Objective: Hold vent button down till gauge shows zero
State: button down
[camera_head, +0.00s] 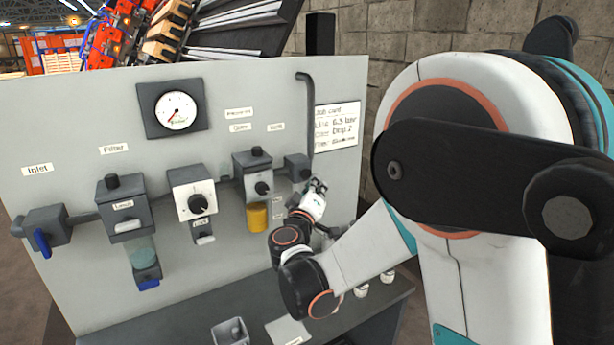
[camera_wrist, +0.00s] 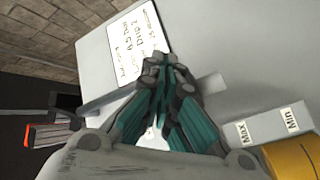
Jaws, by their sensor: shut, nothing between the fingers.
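The round white gauge (camera_head: 175,110) sits in a dark square frame at the upper part of the grey panel. Its red needle points to the lower left; the numbers are too small to read. A small dark block (camera_head: 295,168) sits below the right-hand label (camera_head: 276,127), at the end of the pipe line. I cannot make out the vent button itself. My gripper (camera_head: 318,186) is just below and right of that block, close to the panel. In the wrist view my gripper (camera_wrist: 163,70) has its fingertips together and empty, in front of the panel; contact cannot be told.
A white written card (camera_head: 337,128) hangs right of the bent pipe (camera_head: 306,110). A grey box (camera_head: 230,332) stands on the ledge.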

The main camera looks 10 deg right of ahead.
jog(key=s, duration=0.2)
jog(key=s+d, duration=0.1)
jog(key=s, duration=0.1)
jog(key=shift+s+d, duration=0.1)
jog(key=shift+d, duration=0.05)
jog(key=shift+d, duration=0.1)
jog(key=s+d+f+m+g+y, duration=0.2)
jog(key=s+d+m+g, duration=0.35)
jog(key=s, duration=0.95)
jog(key=s+a+f+g+y, duration=0.2)
jog(key=s+a+y, duration=0.1)
jog(key=s, duration=0.5)
jog(key=s+a+f+n+g+y, duration=0.1)
jog(key=s+a+f+g+y, duration=0.1)
jog(key=s, duration=0.6)
jog(key=shift+s+a+f+y, duration=0.35)
jog(key=shift+a+f+y, duration=0.25)
jog(key=shift+f+y, duration=0.25)
